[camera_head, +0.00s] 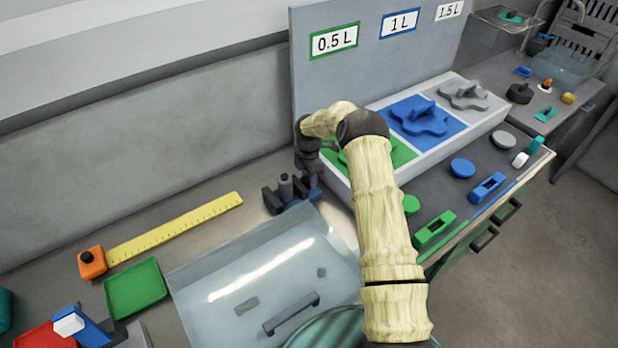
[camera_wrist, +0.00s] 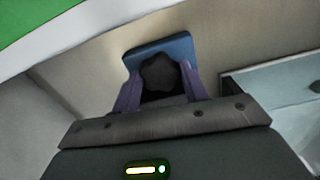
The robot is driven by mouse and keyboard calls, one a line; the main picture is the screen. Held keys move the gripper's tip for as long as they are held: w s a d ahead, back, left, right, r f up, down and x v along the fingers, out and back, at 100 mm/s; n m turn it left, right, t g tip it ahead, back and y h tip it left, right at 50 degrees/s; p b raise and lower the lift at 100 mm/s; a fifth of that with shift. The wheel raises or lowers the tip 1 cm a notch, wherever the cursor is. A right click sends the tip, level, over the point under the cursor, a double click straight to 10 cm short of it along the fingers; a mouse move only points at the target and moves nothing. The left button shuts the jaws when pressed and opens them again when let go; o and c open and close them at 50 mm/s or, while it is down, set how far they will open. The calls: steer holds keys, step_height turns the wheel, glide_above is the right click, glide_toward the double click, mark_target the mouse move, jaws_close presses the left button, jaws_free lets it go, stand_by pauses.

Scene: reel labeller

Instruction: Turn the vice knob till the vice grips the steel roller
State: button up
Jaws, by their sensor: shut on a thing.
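The vice (camera_head: 271,202) stands on the bench left of my arm in the head view, with dark jaws and a blue part. The grey steel roller (camera_head: 286,188) stands upright between the jaws; I cannot tell whether both jaws touch it. My gripper (camera_head: 311,182) points down at the vice's right end. In the wrist view, the purple fingers of my gripper (camera_wrist: 160,80) are shut on the dark lobed vice knob (camera_wrist: 160,72), one on each side. A blue plate of the vice (camera_wrist: 158,46) shows behind the knob. The roller is not visible in the wrist view.
A clear cover (camera_head: 230,265) with a dark handle lies in front of the vice. A yellow ruler (camera_head: 175,228) lies to the left. A tray of green, blue and grey sections (camera_head: 440,150) stands to the right, before an upright labelled panel (camera_head: 375,70).

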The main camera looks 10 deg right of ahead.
steer(key=m+b, duration=0.2)
steer(key=m, duration=0.2)
steer(key=shift+b, duration=0.35)
steer(key=shift+m, duration=0.5)
steer(key=shift+r, duration=0.1)
steer(key=o, duration=1)
steer(key=shift+b, duration=0.3)
step_height(320, 180, up, 17)
steer(key=b, duration=0.3)
steer(key=shift+r, duration=0.2)
